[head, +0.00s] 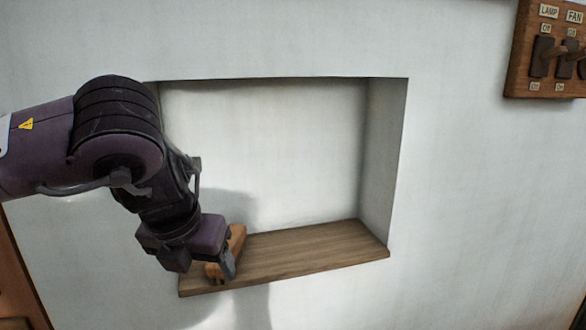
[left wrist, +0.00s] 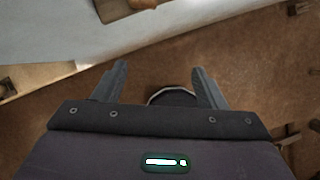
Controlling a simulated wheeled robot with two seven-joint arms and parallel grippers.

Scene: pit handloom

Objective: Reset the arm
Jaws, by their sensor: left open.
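My left gripper (head: 203,268) hangs in front of the left end of the wall niche in the head view, with its fingers pointing down. In the left wrist view the two fingers of the left gripper (left wrist: 160,72) are spread apart, with nothing held between them. An orange-brown wooden object (head: 238,240) sits on the niche's shelf behind the gripper and is partly hidden by it. In the left wrist view a brown wooden piece (left wrist: 122,8) shows at the top edge, apart from the fingers. My right gripper is not in view.
The niche's wooden shelf (head: 310,253) is clear to the right of the object. A wooden switch board (head: 546,48) labelled lamp and fan hangs at the upper right. Brown floor (left wrist: 255,65) lies below the gripper in the left wrist view.

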